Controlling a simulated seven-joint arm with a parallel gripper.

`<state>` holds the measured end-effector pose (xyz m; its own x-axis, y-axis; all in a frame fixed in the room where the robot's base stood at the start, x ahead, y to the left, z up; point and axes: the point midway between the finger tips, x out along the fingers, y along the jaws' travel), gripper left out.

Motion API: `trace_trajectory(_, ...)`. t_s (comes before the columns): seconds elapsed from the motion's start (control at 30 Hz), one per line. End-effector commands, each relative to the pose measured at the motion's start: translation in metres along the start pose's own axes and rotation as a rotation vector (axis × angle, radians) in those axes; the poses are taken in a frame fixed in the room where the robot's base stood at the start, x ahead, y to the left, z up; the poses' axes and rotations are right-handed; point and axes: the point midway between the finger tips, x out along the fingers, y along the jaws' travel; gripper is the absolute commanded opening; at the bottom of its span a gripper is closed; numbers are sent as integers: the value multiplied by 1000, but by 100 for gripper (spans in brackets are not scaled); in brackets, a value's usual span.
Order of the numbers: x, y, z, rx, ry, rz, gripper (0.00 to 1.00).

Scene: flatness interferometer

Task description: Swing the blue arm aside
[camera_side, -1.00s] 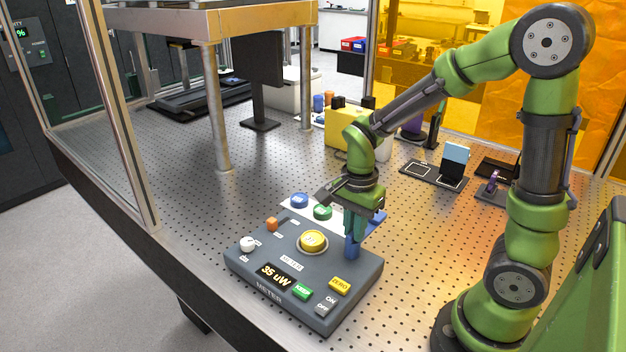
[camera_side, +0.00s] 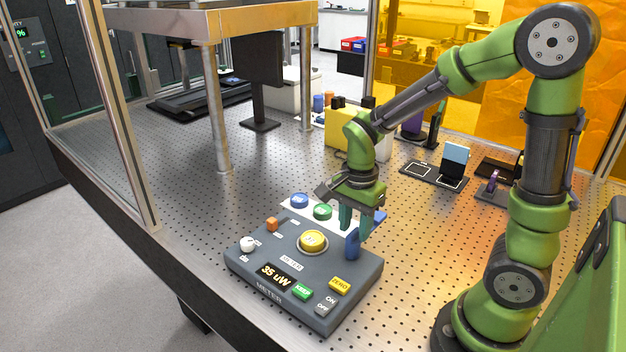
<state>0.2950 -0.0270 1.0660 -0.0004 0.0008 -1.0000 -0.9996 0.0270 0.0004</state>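The blue arm (camera_side: 352,245) stands up at the back right of the grey meter box (camera_side: 300,312), beside the round yellow knob (camera_side: 312,239). Its top is rounded and shows just below my fingers. My gripper (camera_side: 355,227) points down over it. Its two teal fingers are spread, with a gap between them, and look open. They are at about the height of the blue arm's top; whether they touch it I cannot tell. Another blue piece (camera_side: 380,216) shows behind the fingers; I cannot tell whether it belongs to the blue arm.
The meter box also carries a white knob (camera_side: 247,244), an orange block (camera_side: 272,224) and a lit display (camera_side: 275,275). Blue (camera_side: 299,200) and green (camera_side: 322,212) round buttons sit behind it on a white plate. The perforated table is clear to the left.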

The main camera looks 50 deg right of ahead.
Motion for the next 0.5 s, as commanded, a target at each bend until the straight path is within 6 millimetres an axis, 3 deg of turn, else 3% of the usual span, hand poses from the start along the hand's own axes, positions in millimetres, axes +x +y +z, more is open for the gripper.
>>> trace_trajectory(0.5, -116, -1, 0, 1, 1, -8, 39)
